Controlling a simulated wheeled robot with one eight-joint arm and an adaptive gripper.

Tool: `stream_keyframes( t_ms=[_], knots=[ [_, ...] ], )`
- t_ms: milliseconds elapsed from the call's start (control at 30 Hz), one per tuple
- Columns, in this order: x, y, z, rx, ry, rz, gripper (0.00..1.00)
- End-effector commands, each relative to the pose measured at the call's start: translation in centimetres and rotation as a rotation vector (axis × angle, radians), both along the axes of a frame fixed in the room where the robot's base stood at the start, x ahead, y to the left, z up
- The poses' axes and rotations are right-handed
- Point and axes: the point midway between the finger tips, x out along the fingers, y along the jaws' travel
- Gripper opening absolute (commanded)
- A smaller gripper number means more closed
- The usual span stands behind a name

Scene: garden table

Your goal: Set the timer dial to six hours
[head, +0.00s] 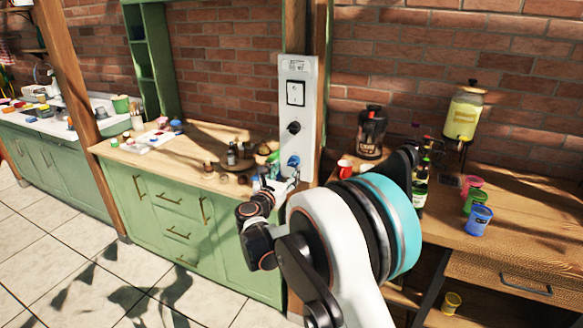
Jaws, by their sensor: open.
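A tall white panel (309,132) is mounted on the wooden post. It carries a rocker switch (295,93) at the top, a black round knob (294,127) in the middle and a blue round fitting (293,161) below. The black knob looks like the timer dial; its marks and setting are too small to read. My gripper (291,179) is small in the view, just below the blue fitting near the panel's lower part. It is open, with nothing visible in it. I cannot tell whether it touches the panel; my arm hides the panel's lower end.
A green cabinet's wooden top (205,178) with small pots and bottles stands left of the panel. On the right, a wooden table (527,220) bears a drink dispenser (464,115), a dark jug (371,132), bottles and coloured cups. Tiled floor at lower left is free.

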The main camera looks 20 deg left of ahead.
Motion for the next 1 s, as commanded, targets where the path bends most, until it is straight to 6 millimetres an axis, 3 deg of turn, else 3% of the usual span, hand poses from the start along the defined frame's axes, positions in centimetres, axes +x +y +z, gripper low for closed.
stream_keyframes(
  t_ms=[100,300,733,767,933,1000],
  knots=[
    [2.4,-0.1,-0.1,0.0,0.0,-0.002,0.54],
    [4.9,-0.1,-0.1,0.001,0.0,-0.002,0.54],
    [5.9,-0.1,0.0,0.001,0.0,0.0,0.54],
    [5.9,-0.1,0.0,0.001,0.0,0.0,0.51],
    [5.9,-0.1,0.0,0.001,0.001,0.0,0.13],
    [5.9,-0.1,0.0,0.001,0.0,0.0,0.09]
  ],
)
